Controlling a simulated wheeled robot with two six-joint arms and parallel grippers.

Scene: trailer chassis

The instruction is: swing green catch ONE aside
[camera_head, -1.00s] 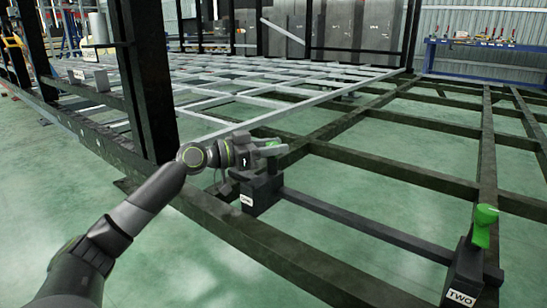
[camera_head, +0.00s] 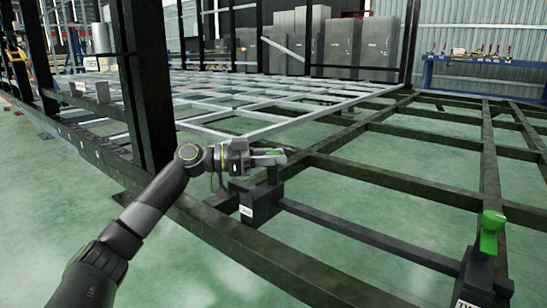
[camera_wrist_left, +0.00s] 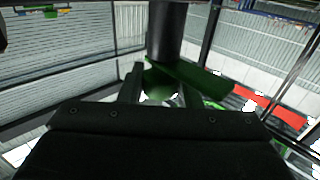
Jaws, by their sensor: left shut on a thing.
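Green catch ONE (camera_head: 267,152) sits above a dark block (camera_head: 262,205) with a white label on the chassis rail. My left gripper (camera_head: 272,157) reaches in from the left and is shut on the catch's green handle. In the left wrist view, a round green knob (camera_wrist_left: 158,83) lies between my fingers, and a green bar (camera_wrist_left: 208,79) runs off to the right from it. The fingers hide part of the catch. A second green catch (camera_head: 491,232) stands upright on the block at lower right. My right gripper is not in view.
A dark crossbar (camera_head: 370,238) joins the two blocks. A thick black post (camera_head: 148,90) stands left of my gripper. Dark chassis beams (camera_head: 385,178) lie beyond, with open gaps over the green floor. A blue workbench (camera_head: 485,72) is at the back right.

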